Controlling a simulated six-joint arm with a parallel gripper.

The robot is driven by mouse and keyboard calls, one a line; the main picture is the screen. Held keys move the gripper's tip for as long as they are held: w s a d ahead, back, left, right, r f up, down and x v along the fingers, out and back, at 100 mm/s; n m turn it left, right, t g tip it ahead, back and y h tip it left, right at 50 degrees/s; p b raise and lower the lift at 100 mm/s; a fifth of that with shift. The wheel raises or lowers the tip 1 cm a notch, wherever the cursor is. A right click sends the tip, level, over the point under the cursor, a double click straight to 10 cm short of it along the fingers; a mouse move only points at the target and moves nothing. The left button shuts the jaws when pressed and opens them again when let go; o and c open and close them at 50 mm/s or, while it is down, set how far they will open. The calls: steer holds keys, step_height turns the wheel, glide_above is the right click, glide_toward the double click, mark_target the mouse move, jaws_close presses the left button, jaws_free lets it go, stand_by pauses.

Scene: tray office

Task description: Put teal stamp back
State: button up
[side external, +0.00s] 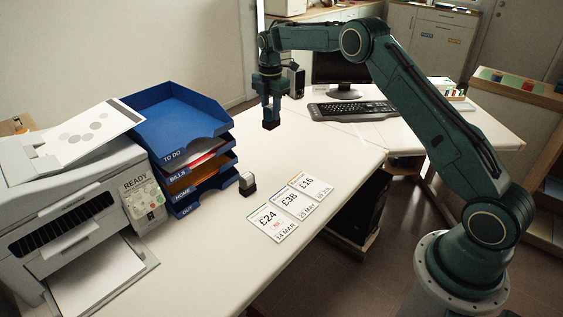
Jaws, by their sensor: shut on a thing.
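My gripper (271,113) is in the air above the far part of the desk and points down. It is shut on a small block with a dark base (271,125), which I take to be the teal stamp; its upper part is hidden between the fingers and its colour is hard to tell. A second stamp (248,184), grey with a black base, stands upright on the desk in front of the letter trays, nearer than my gripper and apart from it.
Blue stacked trays (180,123) labelled TO DO, BILLS, HOME and OUT stand beside a printer (75,190) at left. Three price cards (279,223) lie near the desk's edge; the £24 card has a small red mark. A keyboard (350,111) and monitor stand behind. The desk under my gripper is clear.

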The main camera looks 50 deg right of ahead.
mark_target(272, 129)
step_height(272, 129, down, 19)
steer(key=shift+f, duration=0.15)
stand_by(0.9)
steer(key=shift+f, duration=0.15)
steer(key=o, duration=0.8)
step_height(272, 129, up, 12)
steer(key=shift+r, duration=0.15)
stand_by(0.3)
steer(key=shift+r, duration=0.1)
stand_by(0.4)
